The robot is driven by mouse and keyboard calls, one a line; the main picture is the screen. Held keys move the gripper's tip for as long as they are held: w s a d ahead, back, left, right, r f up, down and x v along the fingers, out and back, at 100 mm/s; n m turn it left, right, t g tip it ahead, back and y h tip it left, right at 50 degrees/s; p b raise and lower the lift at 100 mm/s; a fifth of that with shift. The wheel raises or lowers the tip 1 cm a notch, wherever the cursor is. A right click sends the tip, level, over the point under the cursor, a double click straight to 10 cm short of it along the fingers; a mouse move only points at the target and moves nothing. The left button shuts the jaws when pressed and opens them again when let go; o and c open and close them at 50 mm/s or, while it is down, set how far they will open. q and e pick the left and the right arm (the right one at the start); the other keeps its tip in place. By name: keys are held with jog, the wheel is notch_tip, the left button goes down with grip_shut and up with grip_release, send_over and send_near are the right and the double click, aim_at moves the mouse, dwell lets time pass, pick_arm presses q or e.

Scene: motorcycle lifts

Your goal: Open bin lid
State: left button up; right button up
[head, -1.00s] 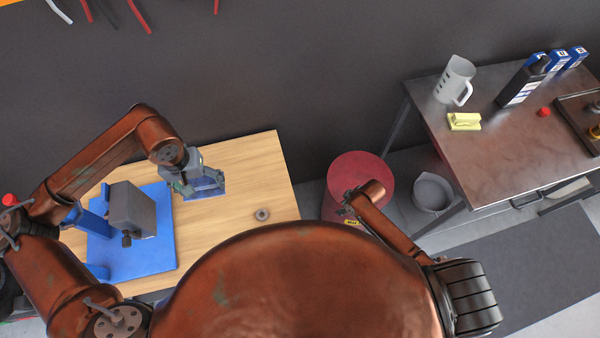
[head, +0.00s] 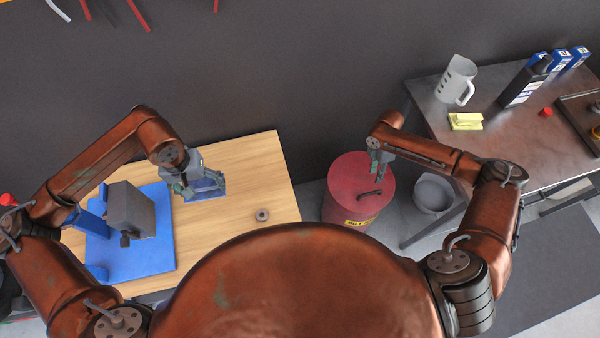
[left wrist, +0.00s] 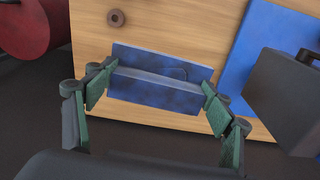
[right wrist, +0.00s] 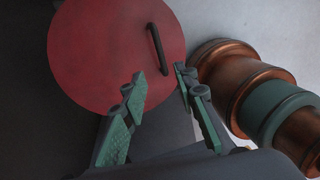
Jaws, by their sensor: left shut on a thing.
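The red round bin (head: 340,215) stands on the floor between the wooden table and the metal bench. Its flat red lid (head: 345,175) is on, with a dark bar handle (head: 370,194). The lid (right wrist: 100,60) and handle (right wrist: 155,45) also show in the right wrist view. My right gripper (head: 379,175) is open over the lid near the handle. In the right wrist view its fingertips (right wrist: 160,75) appear either side of the handle's near end; contact cannot be told. My left gripper (head: 205,183) is shut on a blue angled metal piece (left wrist: 160,90) over the wooden table.
The wooden table (head: 240,160) holds a blue vise-like fixture (head: 155,255) with a grey block, and a small ring (head: 262,215). A grey bucket (head: 434,193) stands right of the bin. The metal bench (head: 480,150) holds a jug (head: 456,80), bottles and a yellow item.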

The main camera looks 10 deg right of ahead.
jog(key=b, duration=0.1)
send_over(372, 189)
jog(key=s+a, duration=0.2)
notch_tip(372, 189, down, 12)
jog(key=shift+s+a+r, duration=0.15)
jog(key=shift+r, duration=0.05)
jog(key=shift+c, duration=0.4)
grip_shut()
